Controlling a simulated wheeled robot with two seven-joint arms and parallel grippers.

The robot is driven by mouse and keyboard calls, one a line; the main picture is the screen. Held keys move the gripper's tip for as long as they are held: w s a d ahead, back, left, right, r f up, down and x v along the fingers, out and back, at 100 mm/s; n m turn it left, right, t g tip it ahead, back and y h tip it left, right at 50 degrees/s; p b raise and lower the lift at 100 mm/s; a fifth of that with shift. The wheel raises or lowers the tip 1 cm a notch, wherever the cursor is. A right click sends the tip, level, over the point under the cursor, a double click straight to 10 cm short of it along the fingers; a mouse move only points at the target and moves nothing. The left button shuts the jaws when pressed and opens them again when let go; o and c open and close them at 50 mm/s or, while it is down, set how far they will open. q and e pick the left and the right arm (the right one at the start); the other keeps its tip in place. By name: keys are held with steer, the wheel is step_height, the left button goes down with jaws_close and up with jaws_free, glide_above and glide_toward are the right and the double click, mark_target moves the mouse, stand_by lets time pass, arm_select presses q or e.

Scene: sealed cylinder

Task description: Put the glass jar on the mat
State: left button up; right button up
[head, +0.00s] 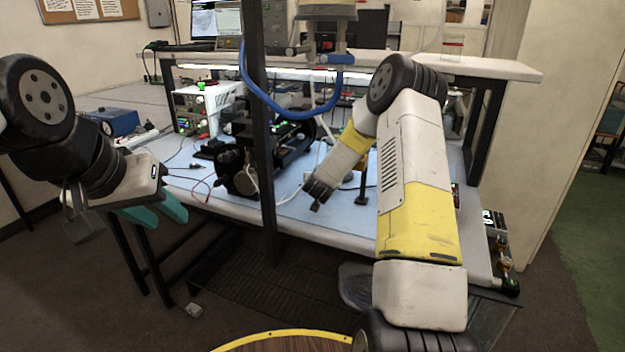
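I cannot make out the glass jar or the mat in the head view. My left gripper (170,221) is at the left, held in the air in front of the workbench. Its two teal fingers point down and to the right, with their tips a little apart, and I see nothing between them. My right arm rises from the bottom right and bends at a dark joint near the top.
A round wooden tabletop (290,344) with a yellow rim shows at the bottom edge, mostly cut off. Behind is a workbench (330,222) with a light blue top, crowded with instruments and cables. A dark post (262,130) stands in front of it. A stool seat (355,284) is partly hidden behind my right arm.

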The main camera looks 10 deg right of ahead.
steer(key=shift+r, duration=0.1)
steer(key=c, duration=1.8)
